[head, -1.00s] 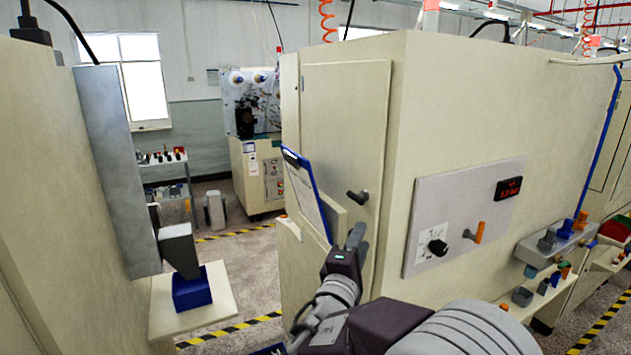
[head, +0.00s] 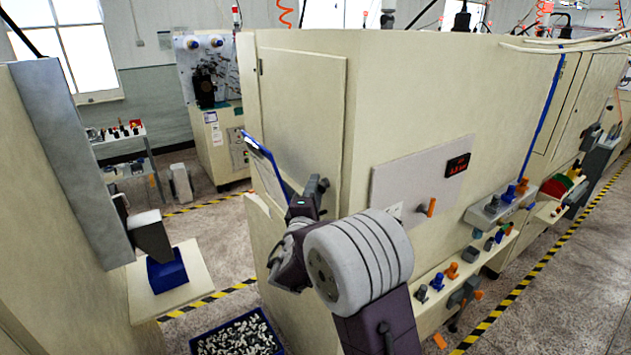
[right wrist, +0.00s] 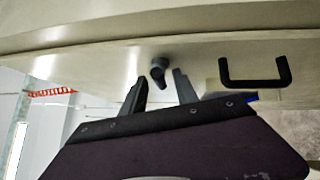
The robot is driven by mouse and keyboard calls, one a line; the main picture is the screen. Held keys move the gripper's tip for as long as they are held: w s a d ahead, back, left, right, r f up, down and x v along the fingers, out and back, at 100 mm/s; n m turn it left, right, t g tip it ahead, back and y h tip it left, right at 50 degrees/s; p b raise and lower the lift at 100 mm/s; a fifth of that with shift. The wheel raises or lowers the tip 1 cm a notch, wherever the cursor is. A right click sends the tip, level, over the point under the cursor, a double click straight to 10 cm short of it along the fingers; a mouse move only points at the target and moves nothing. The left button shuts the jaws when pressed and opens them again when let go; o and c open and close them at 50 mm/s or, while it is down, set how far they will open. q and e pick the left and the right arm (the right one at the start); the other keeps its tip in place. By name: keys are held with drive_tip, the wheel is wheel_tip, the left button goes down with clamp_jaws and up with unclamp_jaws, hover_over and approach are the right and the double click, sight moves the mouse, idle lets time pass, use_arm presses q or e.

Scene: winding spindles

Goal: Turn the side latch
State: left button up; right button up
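The side latch (right wrist: 158,72) is a small dark grey turn-handle on the cream cabinet's side door (head: 300,110). In the right wrist view its short lever points down in the picture, towards my gripper. My right gripper (right wrist: 160,88) is open there, one finger on each side of the lever's end. I cannot tell whether either finger touches it. In the head view my right gripper (head: 316,184) is up against the door's lower part, and the latch cannot be told apart from the fingers. My left gripper is not in view.
A black U-shaped handle (right wrist: 254,72) is right of the latch in the wrist view. A blue clipboard (head: 266,165) hangs left of my right gripper. A grey control panel (head: 400,175) is on the cabinet's front. A blue crate of spindles (head: 240,335) stands on the floor.

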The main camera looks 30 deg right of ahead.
clamp_jaws()
drive_tip(key=shift+r+n, duration=0.15)
drive_tip(key=shift+n, duration=0.15)
drive_tip(key=shift+w+r+n+g+y+p, duration=0.2)
drive_tip(key=shift+n+g+y+p, duration=0.45)
drive_tip(key=shift+n+g+p, duration=1.15)
drive_tip(key=shift+w+r+n+g+y+p, duration=0.15)
drive_tip(key=shift+n+g+y+p, duration=0.8)
drive_tip(key=shift+g+p, duration=1.55)
drive_tip(key=shift+w+r+n+g+y+p, duration=0.15)
drive_tip(key=shift+n+g+y+p, duration=0.25)
drive_tip(key=shift+n+g+p, duration=1.5)
drive_tip(key=shift+p, duration=0.3)
drive_tip(key=shift+s, duration=0.1)
